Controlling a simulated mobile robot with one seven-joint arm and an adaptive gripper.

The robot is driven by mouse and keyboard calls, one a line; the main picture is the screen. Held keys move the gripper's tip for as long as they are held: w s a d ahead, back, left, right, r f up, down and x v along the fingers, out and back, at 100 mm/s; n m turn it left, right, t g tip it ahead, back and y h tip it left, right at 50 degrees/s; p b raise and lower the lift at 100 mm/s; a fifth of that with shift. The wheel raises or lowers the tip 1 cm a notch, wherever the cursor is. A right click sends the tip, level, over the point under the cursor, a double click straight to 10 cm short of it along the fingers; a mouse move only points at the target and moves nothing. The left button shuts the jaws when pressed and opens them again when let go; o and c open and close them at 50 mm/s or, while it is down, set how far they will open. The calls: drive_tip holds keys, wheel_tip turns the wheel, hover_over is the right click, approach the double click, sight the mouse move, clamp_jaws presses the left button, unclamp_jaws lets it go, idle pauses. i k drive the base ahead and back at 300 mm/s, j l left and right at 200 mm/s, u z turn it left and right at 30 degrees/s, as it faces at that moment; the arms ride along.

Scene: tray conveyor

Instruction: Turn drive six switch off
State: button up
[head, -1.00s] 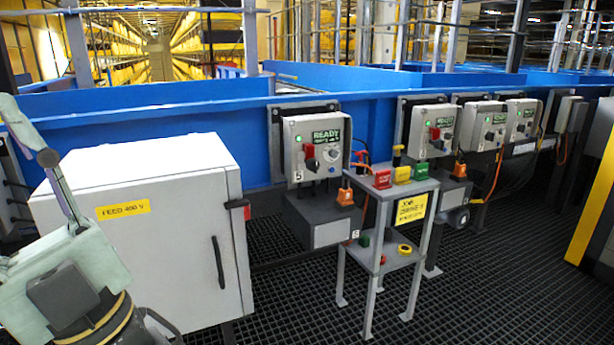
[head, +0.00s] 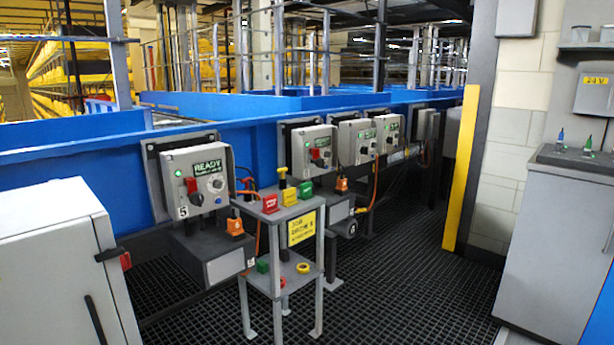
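The drive box marked 5 (head: 198,178) hangs on the blue conveyor side at left, with a READY screen, a green light and a red switch handle (head: 192,186). Farther right, a similar grey box (head: 311,150) carries a red switch (head: 315,154). A motor unit (head: 341,229) below it bears a label that seems to read 6. The red handles look upright, but their exact settings are too small to tell. My gripper is not in view.
A small grey stand (head: 280,216) with red, yellow and green blocks and a yellow sign stands before the drives. A white cabinet (head: 58,270) is at left. A yellow post (head: 461,168) and grey cabinet (head: 553,236) are at right. The dark grating floor (head: 410,290) is clear between.

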sight(320, 162)
drive_tip(key=i+l+u, duration=0.1)
drive_tip(key=i+l, duration=0.2)
drive_tip(key=i+l+u, duration=0.1)
drive_tip(key=i+l, duration=0.25)
drive_tip(key=i+l+u, duration=0.15)
drive_tip(key=i+l, duration=0.2)
drive_tip(key=i+l+u, duration=0.1)
drive_tip(key=i+l, duration=0.2)
drive_tip(key=i+l+u, duration=0.1)
drive_tip(key=i+l, duration=0.15)
drive_tip(key=l, duration=0.3)
drive_tip(key=i+l+u, duration=0.1)
drive_tip(key=i+l, duration=0.2)
drive_tip(key=l, duration=0.15)
drive_tip(key=i+l+u, duration=0.15)
drive_tip(key=l, duration=0.3)
drive_tip(key=i+l+u, duration=0.1)
drive_tip(key=i+l, duration=0.2)
drive_tip(key=l, duration=0.2)
